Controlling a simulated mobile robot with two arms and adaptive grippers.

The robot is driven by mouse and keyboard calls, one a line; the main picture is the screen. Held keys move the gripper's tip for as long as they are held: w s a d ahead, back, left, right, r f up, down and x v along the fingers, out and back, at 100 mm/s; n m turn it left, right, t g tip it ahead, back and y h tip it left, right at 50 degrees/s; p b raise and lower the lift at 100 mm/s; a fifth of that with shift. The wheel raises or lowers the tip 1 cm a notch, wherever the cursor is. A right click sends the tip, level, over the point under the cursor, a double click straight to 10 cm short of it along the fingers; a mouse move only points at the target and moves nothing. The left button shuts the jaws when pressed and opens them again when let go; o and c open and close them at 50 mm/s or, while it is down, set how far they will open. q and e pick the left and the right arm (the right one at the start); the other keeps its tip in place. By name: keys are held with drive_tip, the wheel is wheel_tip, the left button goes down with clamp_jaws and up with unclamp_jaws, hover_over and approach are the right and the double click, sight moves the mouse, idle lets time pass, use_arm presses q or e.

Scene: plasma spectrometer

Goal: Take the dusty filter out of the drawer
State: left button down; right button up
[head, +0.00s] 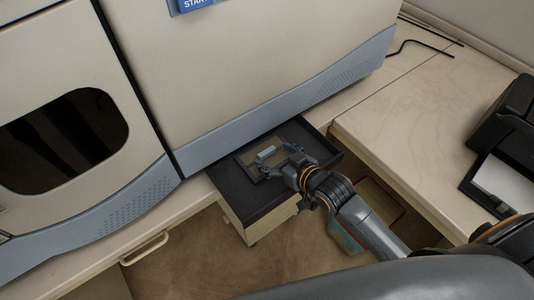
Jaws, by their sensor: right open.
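The drawer (240,195) is pulled out below the large beige machine, and its inside is dark. The dusty filter (252,162) lies flat in it, a brownish panel in a dark frame with a small grey raised piece, perhaps a grip, on top. My right gripper (278,160) reaches in from the lower right. It is open, with its fingers at the right side of the raised piece; I cannot tell whether they touch it. The gripper hides the right part of the filter. My left gripper is not in view.
The beige machine (240,60) with its blue-grey lower trim rises right behind the drawer. A pale worktop (430,130) lies to the right, mostly clear, with a black device (505,120) at its right end. A box (378,205) sits low, partly behind my arm.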

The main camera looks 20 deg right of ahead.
sight(270, 151)
drive_tip(key=shift+x, duration=1.45)
drive_tip(key=c, duration=1.3)
drive_tip(key=shift+o, duration=0.2)
drive_tip(key=shift+r, duration=0.15)
